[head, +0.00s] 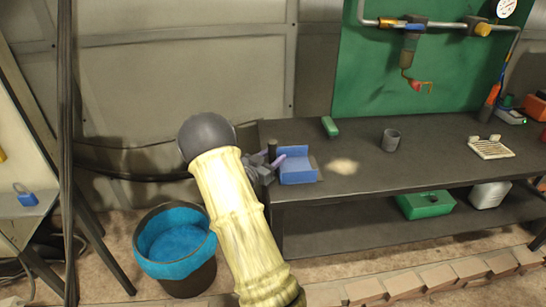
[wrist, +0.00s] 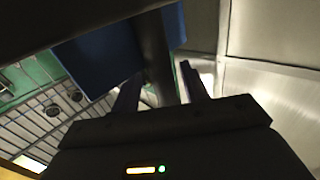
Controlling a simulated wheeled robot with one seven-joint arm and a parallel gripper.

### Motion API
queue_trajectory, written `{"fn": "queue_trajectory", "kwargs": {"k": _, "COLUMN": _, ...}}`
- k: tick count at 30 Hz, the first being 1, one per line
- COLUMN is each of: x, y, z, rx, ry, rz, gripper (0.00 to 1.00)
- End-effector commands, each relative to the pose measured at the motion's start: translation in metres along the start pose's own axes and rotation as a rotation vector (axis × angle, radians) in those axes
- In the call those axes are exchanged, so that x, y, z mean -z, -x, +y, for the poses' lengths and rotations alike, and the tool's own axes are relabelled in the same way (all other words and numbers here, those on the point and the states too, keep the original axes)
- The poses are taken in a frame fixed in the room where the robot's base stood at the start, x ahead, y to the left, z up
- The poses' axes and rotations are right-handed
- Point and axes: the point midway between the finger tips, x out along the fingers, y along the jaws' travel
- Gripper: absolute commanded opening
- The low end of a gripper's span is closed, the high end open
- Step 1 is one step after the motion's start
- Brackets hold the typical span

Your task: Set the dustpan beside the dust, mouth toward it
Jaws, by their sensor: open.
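The blue dustpan (head: 299,177) rests on the left end of the dark bench, and it also shows in the wrist view (wrist: 100,52). Its dark upright handle (head: 272,149) stands at its left side. The pale tan dust patch (head: 343,166) lies on the bench just right of the pan, with a small gap between. My gripper (head: 284,157) is open at the pan's left side. In the wrist view the dark handle (wrist: 157,58) stands between the two spread fingers (wrist: 160,88). I cannot tell clearly which way the mouth faces.
A green brush-like block (head: 329,126) lies behind the dust. A grey cup (head: 391,139) and a pale slotted rack (head: 486,148) stand farther right on the bench (head: 435,165). A bin with a blue liner (head: 176,250) stands on the floor at left. Bench around the dust is clear.

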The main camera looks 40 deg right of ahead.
Motion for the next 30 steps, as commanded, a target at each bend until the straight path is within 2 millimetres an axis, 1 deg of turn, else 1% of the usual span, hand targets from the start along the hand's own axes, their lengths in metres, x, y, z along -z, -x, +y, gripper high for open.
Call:
{"fn": "queue_trajectory", "kwargs": {"k": 2, "x": -0.001, "y": 0.014, "z": -0.003, "rx": 0.007, "ry": 0.000, "rz": -0.002, "gripper": 0.45}}
{"fn": "queue_trajectory", "kwargs": {"k": 12, "x": -0.001, "y": 0.081, "z": -0.003, "rx": 0.009, "ry": 0.001, "rz": -0.001, "gripper": 0.45}}
{"fn": "queue_trajectory", "kwargs": {"k": 16, "x": -0.001, "y": 0.101, "z": -0.002, "rx": 0.007, "ry": 0.001, "rz": -0.001, "gripper": 0.45}}
{"fn": "queue_trajectory", "kwargs": {"k": 21, "x": -0.001, "y": 0.113, "z": 0.000, "rx": 0.002, "ry": 0.000, "rz": 0.000, "gripper": 0.45}}
{"fn": "queue_trajectory", "kwargs": {"k": 30, "x": 0.000, "y": 0.113, "z": 0.000, "rx": 0.000, "ry": 0.000, "rz": 0.000, "gripper": 0.45}}
